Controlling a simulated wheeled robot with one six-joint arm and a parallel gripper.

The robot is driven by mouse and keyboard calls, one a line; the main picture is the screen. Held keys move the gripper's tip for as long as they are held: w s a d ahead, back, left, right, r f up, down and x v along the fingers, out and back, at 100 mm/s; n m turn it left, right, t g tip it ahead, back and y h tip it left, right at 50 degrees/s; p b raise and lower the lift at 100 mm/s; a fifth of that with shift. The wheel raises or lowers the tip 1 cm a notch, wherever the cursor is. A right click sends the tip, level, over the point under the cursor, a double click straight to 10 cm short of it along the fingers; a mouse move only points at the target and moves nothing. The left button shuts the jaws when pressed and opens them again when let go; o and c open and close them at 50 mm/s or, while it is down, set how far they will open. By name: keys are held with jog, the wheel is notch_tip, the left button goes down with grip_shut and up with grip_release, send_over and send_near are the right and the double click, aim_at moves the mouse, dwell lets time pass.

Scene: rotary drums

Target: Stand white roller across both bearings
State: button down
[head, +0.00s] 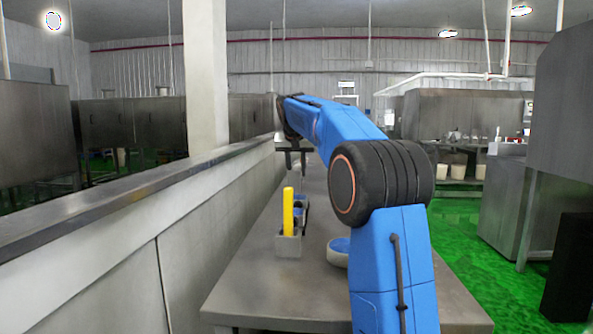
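My gripper (295,160) is dark and points down above the far part of the grey table (262,295). Its two fingers look apart, with nothing visible between them. It is beyond and above a yellow upright bar (288,210), which stands in a small grey holder (288,245). Small blue and dark parts (300,213) sit just behind the bar, too small to make out. I cannot pick out a white roller or two bearings for certain. My blue arm covers the right part of the table.
A low wall (130,245) with a metal ledge runs along the left. The table's front left is clear. Green floor (455,250) lies to the right.

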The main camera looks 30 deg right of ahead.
notch_tip(320, 180, down, 6)
jog(key=shift+f, duration=0.2)
dwell(0.8)
jog(key=c, duration=1.3)
grip_release()
jog(key=shift+f, duration=0.1)
jog(key=shift+o, duration=0.2)
jog(key=v, duration=1.7)
jog(key=shift+s, duration=0.15)
